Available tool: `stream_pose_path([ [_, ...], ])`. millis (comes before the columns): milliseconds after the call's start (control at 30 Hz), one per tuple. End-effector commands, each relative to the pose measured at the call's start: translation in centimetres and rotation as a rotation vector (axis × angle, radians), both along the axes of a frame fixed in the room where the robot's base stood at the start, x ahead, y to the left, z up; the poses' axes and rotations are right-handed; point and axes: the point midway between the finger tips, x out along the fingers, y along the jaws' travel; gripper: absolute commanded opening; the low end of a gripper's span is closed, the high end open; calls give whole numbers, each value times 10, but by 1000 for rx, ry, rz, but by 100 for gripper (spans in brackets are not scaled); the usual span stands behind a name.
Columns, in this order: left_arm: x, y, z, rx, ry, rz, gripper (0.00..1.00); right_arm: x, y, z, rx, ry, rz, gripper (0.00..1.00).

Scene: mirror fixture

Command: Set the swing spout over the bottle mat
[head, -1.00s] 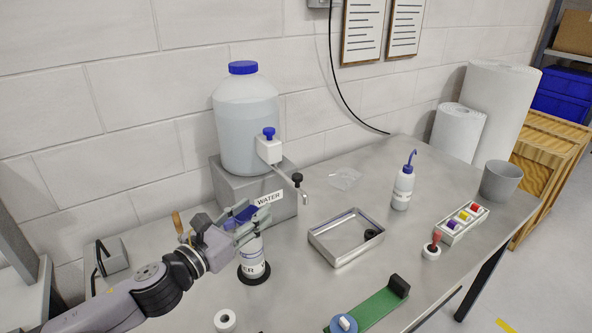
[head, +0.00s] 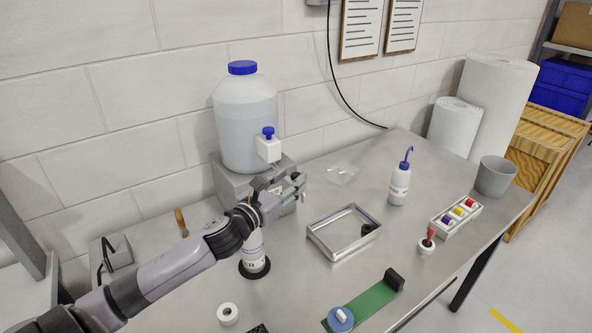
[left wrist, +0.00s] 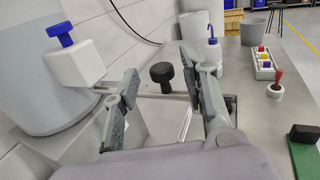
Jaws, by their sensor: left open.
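The water jug (head: 246,118) with a blue cap stands on a grey block against the wall, with a white valve block (head: 268,149) on its front. The swing spout (left wrist: 104,90) runs from that valve, and my left gripper mostly hides it in the head view. Its black knob (left wrist: 161,73) shows in the left wrist view, between and beyond the fingers. My left gripper (head: 284,183) is open around the knob's line, apparently without gripping it. The black round bottle mat (head: 254,273) lies in front of the block with a white bottle (head: 254,248) upright on it, partly behind my arm.
A metal tray (head: 325,247) holding a black piece lies right of the mat. A wash bottle (head: 399,182), a vial rack (head: 455,214), a stamp (head: 427,242) and a grey cup (head: 495,176) stand farther right. A green board (head: 370,307) lies in front.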

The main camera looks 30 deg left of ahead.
Motion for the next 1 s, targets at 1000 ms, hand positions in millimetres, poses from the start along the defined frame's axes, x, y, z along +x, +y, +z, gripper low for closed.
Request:
stream_pose_path([
  [1000,33,0,0,0,0,0,15,-5,-8,11,-11,9,4,40],
])
